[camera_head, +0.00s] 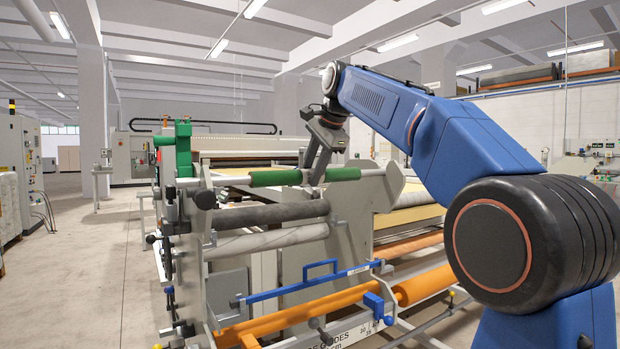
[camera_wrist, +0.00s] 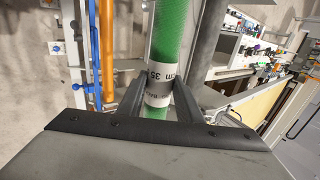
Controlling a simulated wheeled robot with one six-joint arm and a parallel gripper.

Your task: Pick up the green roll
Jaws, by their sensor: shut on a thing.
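The green roll (camera_head: 342,174) lies level across the top of the grey machine frame in the head view, above a dark roll. My gripper (camera_head: 313,180) reaches down from above and is shut around the roll's middle, where a white band shows. In the wrist view the green roll (camera_wrist: 167,40) runs up and down the picture between the two dark fingers of my gripper (camera_wrist: 163,85). The white band with printed letters (camera_wrist: 160,72) sits at the fingertips. The roll's ends look to be at the frame's side plates; whether it touches them I cannot tell.
Below are a dark roll (camera_head: 270,215), a pale roll (camera_head: 275,242), a blue bar with a handle (camera_head: 310,283) and an orange roll (camera_head: 300,308). A grey side plate (camera_head: 350,235) stands at the right. The floor at the left (camera_head: 90,270) is clear.

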